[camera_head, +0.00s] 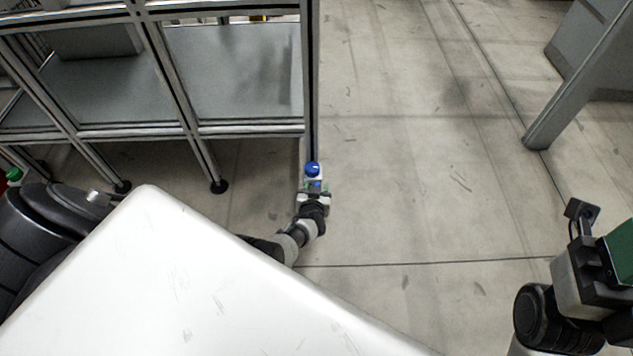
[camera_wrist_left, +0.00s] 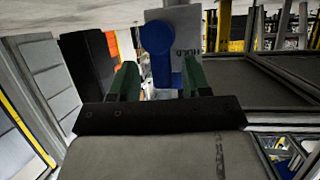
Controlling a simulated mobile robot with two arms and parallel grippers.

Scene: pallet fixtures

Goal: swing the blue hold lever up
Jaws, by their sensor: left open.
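The blue hold lever (camera_wrist_left: 157,40) shows in the left wrist view, with a round blue head and a blue arm running down the picture from it. It is on a pale plate (camera_wrist_left: 184,22) with dark lettering that appears upside down. In the head view the blue round part (camera_head: 312,169) is at the lower end of a frame post. My left gripper (camera_head: 314,187) is right at it. In the wrist view the left gripper's green fingers (camera_wrist_left: 160,80) are apart, with the lever's arm between them in the picture; contact cannot be told. My right gripper (camera_head: 619,255) is cut by the right edge.
A metal frame with grey shelf panels (camera_head: 235,75) stands at upper left, its feet on the floor. A grey structure with a slanted leg (camera_head: 565,105) is at upper right. The concrete floor (camera_head: 420,150) between them is clear.

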